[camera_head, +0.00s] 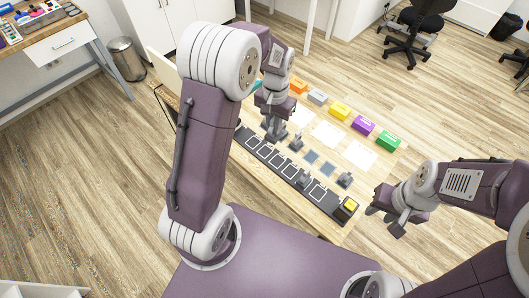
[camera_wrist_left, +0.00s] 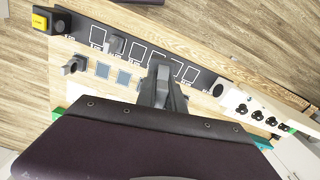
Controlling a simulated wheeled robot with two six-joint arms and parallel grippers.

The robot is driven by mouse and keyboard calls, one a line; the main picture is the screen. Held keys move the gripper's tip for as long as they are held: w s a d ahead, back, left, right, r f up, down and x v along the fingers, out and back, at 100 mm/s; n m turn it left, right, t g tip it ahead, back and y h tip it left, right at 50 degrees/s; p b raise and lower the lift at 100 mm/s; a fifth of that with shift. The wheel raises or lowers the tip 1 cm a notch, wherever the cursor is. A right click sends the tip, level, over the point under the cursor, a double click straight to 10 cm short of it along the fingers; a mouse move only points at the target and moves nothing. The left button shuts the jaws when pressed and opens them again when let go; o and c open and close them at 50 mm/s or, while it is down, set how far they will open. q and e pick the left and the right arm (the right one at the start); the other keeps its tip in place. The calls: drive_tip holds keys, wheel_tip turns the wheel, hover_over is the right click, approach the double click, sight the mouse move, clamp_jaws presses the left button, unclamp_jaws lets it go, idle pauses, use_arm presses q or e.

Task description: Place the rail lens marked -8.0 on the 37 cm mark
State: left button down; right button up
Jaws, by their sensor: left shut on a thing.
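The dark rail (camera_head: 262,150) with white-outlined squares runs along the near side of the table; it also shows in the left wrist view (camera_wrist_left: 140,50). My left gripper (camera_head: 273,134) is low over the rail's far-left part, shut on a dark piece that looks like a rail lens, mostly hidden. In the wrist view its fingers (camera_wrist_left: 162,92) cover that piece. One rail lens (camera_head: 304,180) stands on the rail, another (camera_head: 345,180) behind its right part, and one (camera_head: 296,142) just right of my left gripper. I cannot read any marking. My right gripper (camera_head: 385,218) is apart from everything, right of the table.
Two bare blue-grey pads (camera_head: 319,163) lie behind the rail. A yellow button (camera_head: 351,205) is at its right end. White sheets (camera_head: 327,134) and coloured boxes, such as a purple one (camera_head: 362,125) and a green one (camera_head: 388,141), line the back.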

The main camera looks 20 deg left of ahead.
use_arm(q)
drive_tip(key=w+d+f+m+b, duration=0.1)
drive_tip(key=w+d+f+b, duration=0.1)
drive_tip(key=w+f+b, duration=0.3)
drive_tip(key=w+d+f+m+b, duration=0.1)
drive_tip(key=w+d+f, duration=0.1)
drive_tip(key=w, duration=0.5)
drive_tip(key=s+a+f, duration=0.2)
drive_tip(key=a+f, duration=0.1)
drive_tip(key=f, duration=0.1)
drive_tip(key=s+a+f, duration=0.2)
drive_tip(key=a+f, duration=0.1)
drive_tip(key=f, duration=0.1)
drive_tip(key=s+a+f, duration=0.2)
drive_tip(key=a+f, duration=0.1)
drive_tip(key=f, duration=0.2)
drive_tip(key=shift+a, duration=0.2)
drive_tip(key=shift+f, duration=0.4)
drive_tip(key=shift+b, duration=0.3)
